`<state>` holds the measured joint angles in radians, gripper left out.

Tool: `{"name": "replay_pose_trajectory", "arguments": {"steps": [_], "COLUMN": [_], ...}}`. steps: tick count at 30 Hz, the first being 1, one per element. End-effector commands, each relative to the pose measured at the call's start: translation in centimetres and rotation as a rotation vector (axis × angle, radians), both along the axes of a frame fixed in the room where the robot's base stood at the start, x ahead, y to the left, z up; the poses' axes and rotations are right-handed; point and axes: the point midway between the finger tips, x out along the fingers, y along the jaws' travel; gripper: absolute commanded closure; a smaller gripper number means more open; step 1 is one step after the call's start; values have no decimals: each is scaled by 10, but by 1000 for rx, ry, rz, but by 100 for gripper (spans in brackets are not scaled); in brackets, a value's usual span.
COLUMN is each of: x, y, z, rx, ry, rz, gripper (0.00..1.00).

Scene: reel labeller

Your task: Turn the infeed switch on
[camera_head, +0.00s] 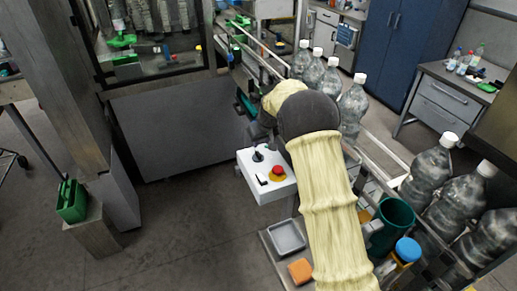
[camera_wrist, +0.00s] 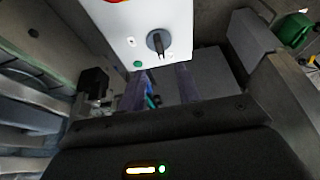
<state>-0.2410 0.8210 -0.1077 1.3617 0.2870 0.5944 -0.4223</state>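The white control box (camera_head: 266,189) stands in the middle of the head view. Its black rotary switch (camera_head: 258,156) is on the top face near the far left corner. In the wrist view the switch (camera_wrist: 157,42) shows on the white panel (camera_wrist: 179,14), its handle pointing toward the bottom of the picture. No label is readable. My gripper (camera_wrist: 161,78) shows two dark purplish fingers, apart, with nothing seen held between them. The fingers appear just below the switch in that view, and I see no contact. In the head view my arm largely hides the gripper.
A red stop button (camera_head: 277,171) sits beside the switch, and a green lamp (camera_wrist: 138,64) shows near it. Bottles (camera_head: 353,100) line the conveyor behind my arm. A grey tray (camera_head: 286,237) and an orange block (camera_head: 300,270) lie in front.

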Motion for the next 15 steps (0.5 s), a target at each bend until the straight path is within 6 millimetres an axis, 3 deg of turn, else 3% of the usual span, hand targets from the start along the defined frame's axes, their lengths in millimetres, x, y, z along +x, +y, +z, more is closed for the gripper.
{"name": "replay_pose_trajectory", "arguments": {"steps": [15], "x": [26], "y": [11], "z": [-66], "rx": [0], "ry": [1], "rz": [0], "gripper": [66]}}
